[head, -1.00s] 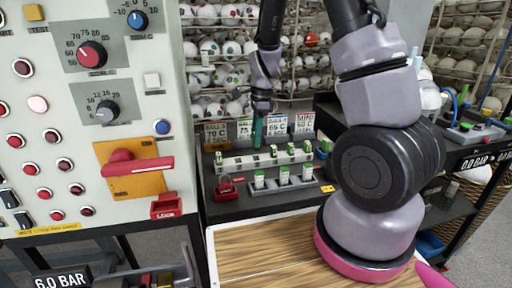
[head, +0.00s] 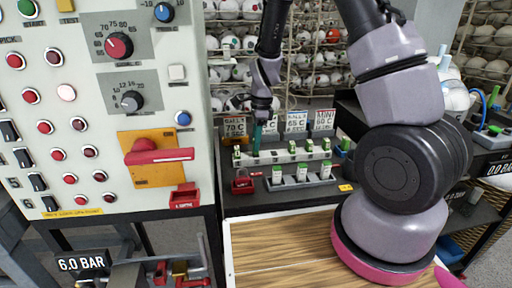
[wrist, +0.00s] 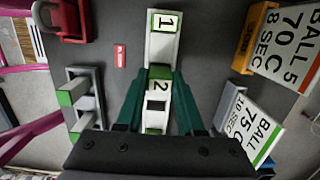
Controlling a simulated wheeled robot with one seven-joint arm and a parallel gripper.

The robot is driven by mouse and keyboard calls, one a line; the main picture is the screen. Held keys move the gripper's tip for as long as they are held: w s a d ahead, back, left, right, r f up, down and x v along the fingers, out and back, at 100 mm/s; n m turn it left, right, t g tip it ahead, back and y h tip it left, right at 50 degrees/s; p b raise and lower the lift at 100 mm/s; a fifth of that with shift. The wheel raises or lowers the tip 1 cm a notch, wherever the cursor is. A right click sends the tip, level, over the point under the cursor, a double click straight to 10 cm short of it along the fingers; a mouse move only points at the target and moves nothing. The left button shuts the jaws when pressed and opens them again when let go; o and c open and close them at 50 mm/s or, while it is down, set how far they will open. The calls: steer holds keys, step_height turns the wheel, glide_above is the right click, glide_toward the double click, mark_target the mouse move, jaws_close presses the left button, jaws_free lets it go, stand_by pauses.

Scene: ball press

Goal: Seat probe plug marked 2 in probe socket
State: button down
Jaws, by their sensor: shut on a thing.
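My gripper (wrist: 161,78) is shut on the plug marked 2 (wrist: 158,90), a white block with green ends, between its teal fingers. The plug is over the white rack bar (wrist: 160,47); I cannot tell whether it is lifted. The plug marked 1 (wrist: 163,22) sits on the bar just beyond it. In the head view, my gripper (head: 257,140) points down near the left end of the white rack (head: 280,157), where several green-topped plugs stand. The held plug is not clear there. I cannot identify the probe socket.
A grey holder (head: 300,183) with white green-topped blocks stands in front of the rack. A red padlock (head: 243,184) is left of it. Sign cards (head: 297,122) stand behind the rack. A control panel (head: 100,110) rises at the left. A wooden top (head: 272,250) lies in front.

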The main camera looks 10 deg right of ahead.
steer(key=shift+f, duration=1.05)
steer(key=shift+f, duration=0.1)
steer(key=c, duration=0.5)
jaws_free()
step_height(320, 180, up, 12)
steer(key=d, duration=0.2)
step_height(320, 180, up, 16)
steer(key=f+n+t+y, duration=0.1)
steer(key=n+t+y, duration=0.15)
steer(key=n, duration=0.35)
glide_above(260, 154)
steer(key=s+d, duration=0.6)
steer(key=s, duration=0.1)
steer(key=s+d+r+n+t, duration=0.1)
steer(key=s+r+n, duration=0.1)
steer(key=s+r, duration=0.1)
steer(key=s+d+r+n+t+h, duration=0.1)
steer(key=s+d+r+n+t, duration=0.1)
steer(key=s, duration=0.3)
steer(key=s+d+r+n+t+h, duration=0.1)
steer(key=s+r+n, duration=0.3)
steer(key=shift+s+d+t, duration=0.15)
steer(key=shift+d+t, duration=0.2)
steer(key=shift+d, duration=0.05)
